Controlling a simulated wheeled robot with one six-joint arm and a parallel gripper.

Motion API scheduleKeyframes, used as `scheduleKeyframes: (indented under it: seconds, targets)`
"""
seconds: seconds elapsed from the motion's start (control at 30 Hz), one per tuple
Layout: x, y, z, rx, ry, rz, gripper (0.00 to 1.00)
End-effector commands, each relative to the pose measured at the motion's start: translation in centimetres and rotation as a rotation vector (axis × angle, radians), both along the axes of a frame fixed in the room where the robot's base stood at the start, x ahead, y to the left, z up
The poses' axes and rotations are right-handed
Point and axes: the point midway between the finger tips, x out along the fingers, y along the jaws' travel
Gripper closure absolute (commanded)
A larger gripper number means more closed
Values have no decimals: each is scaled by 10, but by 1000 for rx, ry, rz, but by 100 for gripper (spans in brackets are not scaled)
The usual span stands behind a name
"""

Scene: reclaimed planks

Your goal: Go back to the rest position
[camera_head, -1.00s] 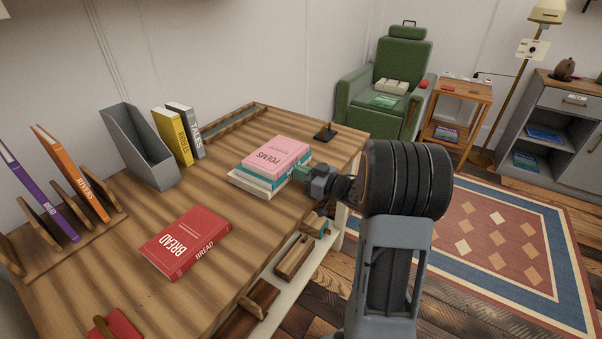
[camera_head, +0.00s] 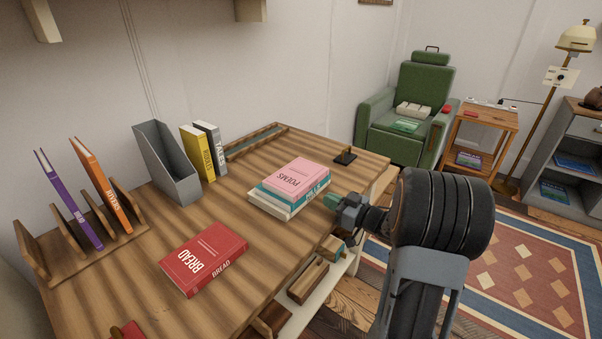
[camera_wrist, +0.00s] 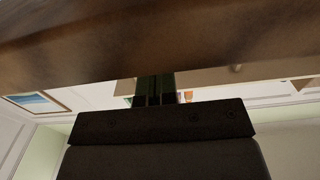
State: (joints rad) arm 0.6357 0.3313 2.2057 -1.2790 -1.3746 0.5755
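A brown wooden surface fills the top of that view, close by.
The red BREAD book (camera_head: 204,258) lies on the desk. A grey file holder (camera_head: 165,165), yellow and grey books and a wooden rack (camera_head: 125,236) stand behind it. A green armchair (camera_head: 408,130) and side table (camera_head: 484,145) are at the back right. Rug floor lies right.

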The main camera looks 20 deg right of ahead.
Motion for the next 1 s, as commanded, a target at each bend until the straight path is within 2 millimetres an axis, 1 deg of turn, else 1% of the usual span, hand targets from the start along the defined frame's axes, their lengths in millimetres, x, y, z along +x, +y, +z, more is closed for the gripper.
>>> scheduleKeyframes:
  seconds: [0.07, 0.17, 0.27, 0.37, 0.4, 0.47, 0.5, 0.53, 0.6, 0.67, 0.7, 0.77, 0.9, 1.0]
  targets:
    - [0, 0, 0, 0, 0, 0, 100]
    - [3, 1, 8, -16, 3, -19, 100]
    - [11, 2, 28, -72, 17, -87, 100]
    - [21, 2, 61, -159, 54, -215, 100]
    - [24, 1, 77, -198, 78, -278, 100]
    - [25, 0, 101, -251, 123, -376, 100]
    - [23, 0, 116, -280, 161, -439, 100]
    - [21, -1, 126, -301, 192, -484, 100]
    - [10, 1, 147, -336, 279, -576, 100]
    - [-3, 5, 164, -356, 364, -639, 100]
    - [-14, 8, 174, -363, 424, -673, 100]
    - [-33, 16, 187, -371, 523, -708, 100]
    - [-81, 43, 208, -372, 759, -715, 100]
    - [-116, 65, 218, -370, 911, -675, 100]
